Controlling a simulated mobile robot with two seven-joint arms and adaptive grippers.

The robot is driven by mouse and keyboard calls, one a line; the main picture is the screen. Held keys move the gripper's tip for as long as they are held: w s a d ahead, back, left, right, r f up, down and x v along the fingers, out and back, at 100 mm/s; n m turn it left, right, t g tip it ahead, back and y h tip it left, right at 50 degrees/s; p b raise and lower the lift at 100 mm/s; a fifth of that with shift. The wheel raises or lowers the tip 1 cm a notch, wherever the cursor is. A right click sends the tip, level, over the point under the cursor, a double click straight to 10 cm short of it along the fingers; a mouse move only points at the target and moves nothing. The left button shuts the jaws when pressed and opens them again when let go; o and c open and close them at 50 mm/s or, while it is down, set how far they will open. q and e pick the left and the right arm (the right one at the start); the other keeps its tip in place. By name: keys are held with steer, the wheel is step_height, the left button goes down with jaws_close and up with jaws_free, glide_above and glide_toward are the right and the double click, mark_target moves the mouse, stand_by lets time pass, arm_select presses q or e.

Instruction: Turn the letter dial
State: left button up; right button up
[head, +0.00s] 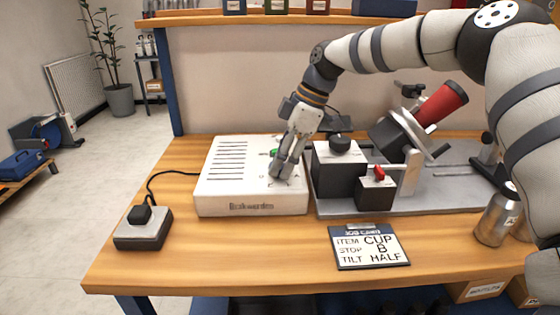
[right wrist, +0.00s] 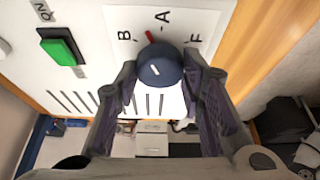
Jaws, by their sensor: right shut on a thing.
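The letter dial is a round dark blue knob (right wrist: 157,68) on a white panel, seen in the right wrist view. Letters B, A and F show around its far rim, and a red mark at the rim lies between B and A. A short white line shows on the knob's face. My right gripper (right wrist: 162,72) has a finger on each side of the knob and is shut on it. In the head view the right gripper (head: 283,166) is on top of the white box (head: 240,185) and hides the dial. My left gripper is out of view.
A green button (right wrist: 62,46) is on the same panel. Right of the box stand black blocks with knobs (head: 338,172) and a tilted red-ended fixture (head: 440,103). A job card (head: 368,247) reads CUP, B, HALF.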

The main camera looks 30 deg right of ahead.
steer(key=n, duration=0.1)
steer(key=n+g+b, duration=0.1)
steer(key=n, duration=0.1)
steer(key=shift+w+f+n, duration=0.1)
steer(key=shift+f+n, duration=0.2)
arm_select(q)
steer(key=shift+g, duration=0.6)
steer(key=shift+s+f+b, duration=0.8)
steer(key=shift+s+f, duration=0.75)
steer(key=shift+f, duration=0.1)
arm_select(e)
steer(key=shift+r+n+g, duration=0.15)
steer(key=shift+n+g, duration=0.65)
steer(key=shift+n, duration=0.8)
steer(key=shift+y, duration=0.3)
steer(key=o, duration=1.1)
steer(key=shift+r, duration=0.1)
step_height(320, 180, up, 10)
